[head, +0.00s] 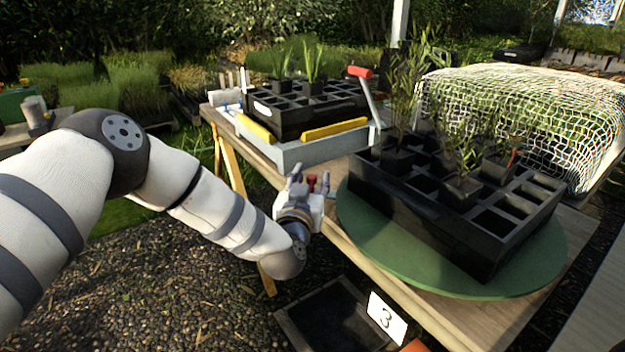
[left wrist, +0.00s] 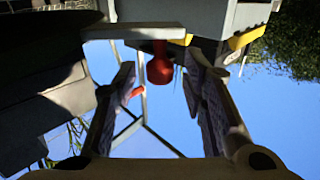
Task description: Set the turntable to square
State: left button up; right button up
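The turntable (head: 385,243) is a round green disc on the wooden table at the right of the head view. A black multi-cell tray (head: 425,215) with several potted plants stands on it, its near side looking slightly askew to the table's front edge. My left gripper (head: 308,182) is at the table's front edge, left of the disc. A small red knob (head: 312,179) is at its fingertips. In the left wrist view the fingers (left wrist: 160,85) are open, with the red knob (left wrist: 160,68) between them and gaps showing on both sides. My right gripper is out of view.
Behind, a second black tray (head: 285,122) sits in a grey fixture (head: 285,155) with yellow bars. A red-handled lever (head: 360,72) rises beside it. White netting (head: 540,100) lies behind the turntable. A dark bin (head: 335,315) and a "3" card (head: 386,318) are below.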

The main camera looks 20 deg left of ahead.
pick_arm(q)
jog(key=shift+w, duration=0.55)
grip_shut()
jog(key=shift+s, duration=0.2)
